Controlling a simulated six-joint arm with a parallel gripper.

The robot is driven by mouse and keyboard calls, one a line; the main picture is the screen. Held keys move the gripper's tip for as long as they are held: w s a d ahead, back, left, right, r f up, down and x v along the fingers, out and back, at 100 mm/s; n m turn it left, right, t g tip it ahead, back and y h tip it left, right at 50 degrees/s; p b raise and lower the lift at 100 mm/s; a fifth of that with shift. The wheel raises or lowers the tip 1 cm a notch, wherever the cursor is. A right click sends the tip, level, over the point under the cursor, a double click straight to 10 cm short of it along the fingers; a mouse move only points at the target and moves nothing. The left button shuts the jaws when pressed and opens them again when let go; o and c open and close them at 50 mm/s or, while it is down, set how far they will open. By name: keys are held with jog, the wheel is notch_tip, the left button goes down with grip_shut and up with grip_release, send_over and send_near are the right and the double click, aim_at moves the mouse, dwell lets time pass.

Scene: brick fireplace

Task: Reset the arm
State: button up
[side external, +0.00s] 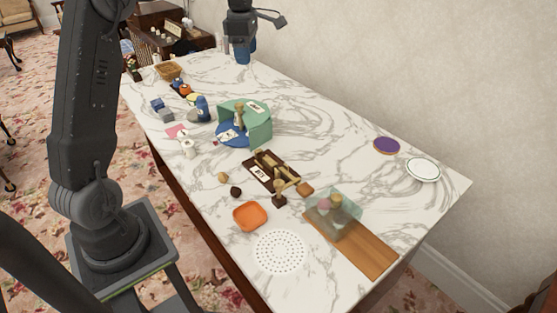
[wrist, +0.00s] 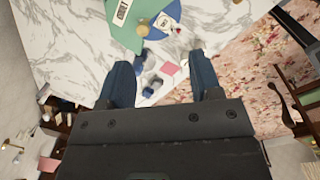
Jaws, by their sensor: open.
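My gripper (side external: 244,54) hangs above the far part of the marble table (side external: 310,108) in the side view, with nothing seen in it. In the wrist view my gripper (wrist: 160,76) shows two blue fingers spread wide apart, with small table items visible between and beyond them. The fingers appear clear of the tabletop.
A green curved stand on a blue base (side external: 258,126) is near the table's middle. A brown wooden rack (side external: 272,172), orange dish (side external: 250,216), clear box (side external: 334,214) and wooden board (side external: 365,250) are nearer. A wicker basket (side external: 168,71) is at the far end.

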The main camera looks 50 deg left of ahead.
jog(key=s+d+r+m+t, duration=0.1)
jog(key=s+d+r+m, duration=0.1)
jog(key=s+d+m, duration=0.6)
jog(key=s+d+r+m+t, duration=0.2)
jog(key=s+d+r+m, duration=0.15)
jog(key=d+m, duration=0.4)
jog(key=s+d+f+m, duration=0.3)
jog(key=s+d+m, duration=0.1)
jog(key=s, duration=0.3)
jog(key=s+d+f+m+t, duration=0.1)
jog(key=s+d+f+m, duration=0.2)
jog(key=s+d+m, duration=0.2)
jog(key=shift+s+d+m+t+h, duration=0.25)
jog(key=shift+s+m+t+h, duration=0.05)
jog(key=shift+s+m, duration=0.7)
